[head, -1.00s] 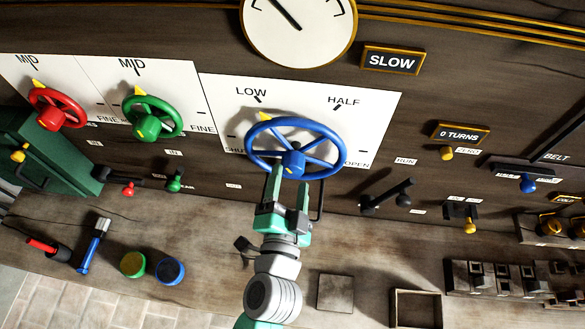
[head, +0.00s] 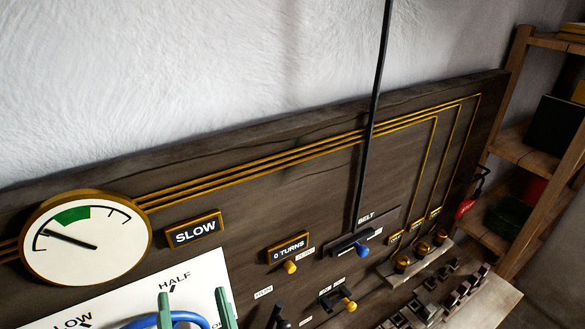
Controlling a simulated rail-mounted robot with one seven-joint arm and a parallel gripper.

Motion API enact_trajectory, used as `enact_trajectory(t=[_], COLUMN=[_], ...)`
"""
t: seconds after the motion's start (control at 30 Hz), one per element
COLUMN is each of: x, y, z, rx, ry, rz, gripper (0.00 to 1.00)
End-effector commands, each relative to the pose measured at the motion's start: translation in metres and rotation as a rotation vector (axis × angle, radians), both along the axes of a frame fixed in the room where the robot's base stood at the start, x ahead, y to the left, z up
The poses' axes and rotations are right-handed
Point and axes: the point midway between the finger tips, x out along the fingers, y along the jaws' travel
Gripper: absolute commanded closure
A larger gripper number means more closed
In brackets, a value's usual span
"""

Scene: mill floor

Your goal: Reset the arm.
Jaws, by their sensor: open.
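My gripper (head: 195,305) is at the bottom edge of the head view. Its two green fingers point up and stand apart, with nothing seen held between them. The top of the blue wheel's rim (head: 180,317) shows near and between the fingers. I cannot tell whether they touch. The wheel's lower part, its hub and the rest of my arm are out of view. The white plate (head: 120,300) behind carries the words LOW and HALF.
A round gauge (head: 85,237) and a SLOW plate (head: 195,232) are above. To the right are a 0 TURNS plate (head: 288,248) with a yellow knob (head: 290,267), the BELT lever (head: 371,130) and a shelf (head: 530,150).

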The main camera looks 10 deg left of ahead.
Motion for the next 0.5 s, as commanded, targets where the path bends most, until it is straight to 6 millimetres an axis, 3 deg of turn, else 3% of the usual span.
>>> enact_trajectory(t=[0.03, 0.2, 0.33, 0.4, 0.5], x=[0.007, 0.005, -0.015, -0.025, -0.035], y=[-0.02, -0.09, -0.136, -0.154, -0.167], z=[0.052, 0.185, 0.258, 0.283, 0.301], rx=[-0.043, -0.187, -0.251, -0.269, -0.281], ry=[-0.085, -0.317, -0.432, -0.469, -0.496], rz=[-0.066, -0.335, -0.523, -0.596, -0.657], gripper=[0.35, 0.35, 0.35, 0.35, 0.35])
